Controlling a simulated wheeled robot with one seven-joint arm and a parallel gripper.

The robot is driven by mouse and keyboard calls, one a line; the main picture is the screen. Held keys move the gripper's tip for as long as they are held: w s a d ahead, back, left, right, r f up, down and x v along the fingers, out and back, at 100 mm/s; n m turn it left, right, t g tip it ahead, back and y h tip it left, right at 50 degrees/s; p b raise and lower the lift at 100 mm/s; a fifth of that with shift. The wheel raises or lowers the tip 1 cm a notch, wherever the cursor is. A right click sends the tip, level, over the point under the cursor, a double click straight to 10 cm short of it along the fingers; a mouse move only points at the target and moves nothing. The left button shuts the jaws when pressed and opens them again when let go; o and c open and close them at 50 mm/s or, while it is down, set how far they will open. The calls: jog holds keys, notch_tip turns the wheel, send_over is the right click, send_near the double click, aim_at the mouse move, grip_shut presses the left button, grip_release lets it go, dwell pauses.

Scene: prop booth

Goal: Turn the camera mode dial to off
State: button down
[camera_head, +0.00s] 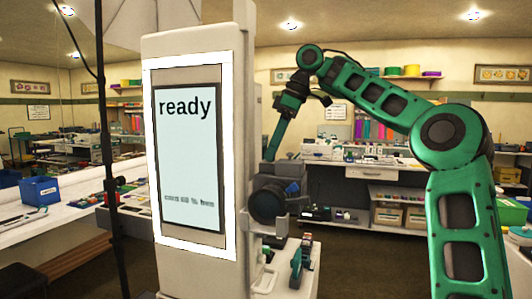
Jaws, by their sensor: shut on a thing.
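The black camera (268,203) is at the right side of the tall white booth, its lens toward the lower front. My gripper (268,158) reaches down from above onto the top of the camera, at its left part as I see it. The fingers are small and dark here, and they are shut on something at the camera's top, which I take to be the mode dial. The dial itself is hidden or too small to make out, so its setting cannot be read.
The booth (245,130) has a lit screen (190,150) reading "ready" and stands close to the left of my gripper. A blue bin (40,191) stands on the left counter.

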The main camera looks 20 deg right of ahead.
jog(key=shift+w+d+r, duration=0.1)
jog(key=shift+d+r, duration=0.05)
jog(key=shift+d, duration=0.05)
jog(key=c, duration=1.6)
grip_release()
jog(key=shift+w, duration=0.1)
jog(key=shift+d+r, duration=0.1)
jog(key=shift+r, duration=0.4)
jog(key=v, duration=0.4)
jog(key=s+d, duration=0.1)
jog(key=d, duration=0.2)
jog(key=s+d, duration=0.2)
jog(key=d, duration=0.2)
jog(key=s+d, duration=0.1)
jog(key=d, duration=0.3)
jog(key=shift+s+f, duration=0.15)
jog(key=shift+s, duration=0.25)
